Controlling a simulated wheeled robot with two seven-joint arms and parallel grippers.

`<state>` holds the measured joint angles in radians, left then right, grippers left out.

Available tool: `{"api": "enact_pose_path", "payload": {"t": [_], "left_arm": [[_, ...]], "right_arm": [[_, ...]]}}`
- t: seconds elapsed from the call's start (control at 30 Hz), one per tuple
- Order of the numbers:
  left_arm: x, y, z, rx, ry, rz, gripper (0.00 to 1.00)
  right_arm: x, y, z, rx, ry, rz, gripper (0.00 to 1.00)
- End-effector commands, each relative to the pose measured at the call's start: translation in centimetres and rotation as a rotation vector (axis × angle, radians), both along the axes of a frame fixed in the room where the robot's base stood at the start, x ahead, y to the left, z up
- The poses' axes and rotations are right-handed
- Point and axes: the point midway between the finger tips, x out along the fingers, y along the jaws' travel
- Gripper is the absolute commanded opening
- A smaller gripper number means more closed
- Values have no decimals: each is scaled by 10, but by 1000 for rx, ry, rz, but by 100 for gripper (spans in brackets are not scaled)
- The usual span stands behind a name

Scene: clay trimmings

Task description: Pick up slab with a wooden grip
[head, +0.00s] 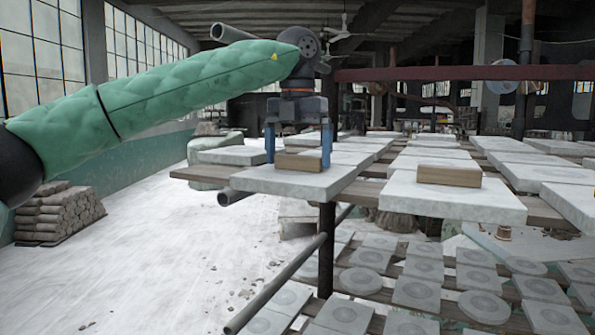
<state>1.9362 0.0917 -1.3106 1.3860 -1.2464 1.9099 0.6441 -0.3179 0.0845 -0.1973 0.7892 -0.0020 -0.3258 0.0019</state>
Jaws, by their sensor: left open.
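A pale grey square slab with a wooden grip (305,163) lies on the near left end of the upper rack. The slab's flat top (325,184) shows around the grip. My left gripper (298,147) is above it, pointing down, with its blue fingers apart on the left and right sides of the grip. I cannot tell whether the fingers touch the grip. A second slab (445,204) with a wooden grip (448,175) lies to the right on the same rack. My right gripper is not in view.
More pale slabs (548,170) cover the upper rack on wooden boards. A lower rack holds several tiles with round marks (411,293). A dark post (326,250) and a pipe rail stand below the slab. Stacked sacks (58,213) sit at left; the floor between is open.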

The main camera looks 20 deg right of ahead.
Motion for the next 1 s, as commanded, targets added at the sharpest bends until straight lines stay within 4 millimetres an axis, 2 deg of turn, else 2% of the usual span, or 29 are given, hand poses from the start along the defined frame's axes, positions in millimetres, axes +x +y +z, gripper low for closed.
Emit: {"api": "enact_pose_path", "payload": {"t": [0.23, 0.27, 0.43, 0.87, 0.97, 1.0], "left_arm": [[0, 0, -1, -1, -1, 0, 100], [0, 0, -1, 0, 0, -1, 96], [0, 0, -1, 0, 0, -1, 64], [-1, -1, 5, -1, -1, 0, 63], [-1, -1, 12, -1, -3, 0, 63], [-1, -1, 15, -1, -3, 0, 63]], "right_arm": [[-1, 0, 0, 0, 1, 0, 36], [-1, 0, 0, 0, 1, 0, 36], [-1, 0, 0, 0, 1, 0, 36], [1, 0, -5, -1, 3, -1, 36], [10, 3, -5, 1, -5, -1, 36], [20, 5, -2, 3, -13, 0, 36]]}}
